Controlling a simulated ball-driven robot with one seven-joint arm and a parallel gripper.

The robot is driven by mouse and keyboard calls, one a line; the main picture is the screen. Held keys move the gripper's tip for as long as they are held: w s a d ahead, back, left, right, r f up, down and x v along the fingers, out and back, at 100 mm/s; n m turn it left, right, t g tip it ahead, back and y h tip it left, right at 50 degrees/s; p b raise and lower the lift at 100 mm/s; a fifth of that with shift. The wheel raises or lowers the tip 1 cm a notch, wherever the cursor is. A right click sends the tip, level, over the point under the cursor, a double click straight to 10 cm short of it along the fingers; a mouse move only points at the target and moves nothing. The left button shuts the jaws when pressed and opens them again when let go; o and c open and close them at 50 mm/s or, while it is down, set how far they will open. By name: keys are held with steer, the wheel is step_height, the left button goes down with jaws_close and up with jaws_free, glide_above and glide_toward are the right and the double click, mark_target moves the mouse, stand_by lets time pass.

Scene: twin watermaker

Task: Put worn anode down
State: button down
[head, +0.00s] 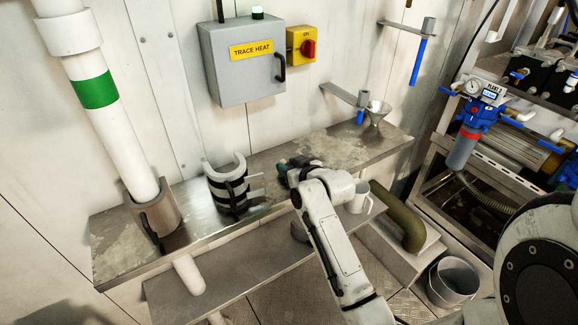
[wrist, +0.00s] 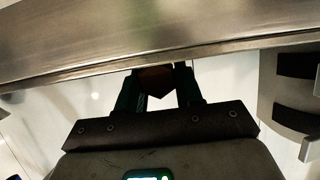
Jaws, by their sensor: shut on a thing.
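My gripper (head: 284,170) is at the steel bench (head: 345,147), near the middle of its length in the head view. In the wrist view its dark green fingers (wrist: 158,88) are shut on a small dark reddish-brown piece, the worn anode (wrist: 155,78). Only a little of the anode shows between the fingers; in the head view I cannot make it out. The bench's metal edge (wrist: 150,62) crosses the top of the wrist view, close to the fingertips. I cannot tell whether the anode touches the bench.
A white half-shell with black bands (head: 232,186) stands on the bench left of my gripper. A brown collar around a white pipe (head: 155,215) is further left. The bench between is mostly clear.

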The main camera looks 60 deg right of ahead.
steer(key=shift+f, duration=0.2)
steer(key=c, duration=0.7)
jaws_free()
steer(key=shift+c, duration=0.2)
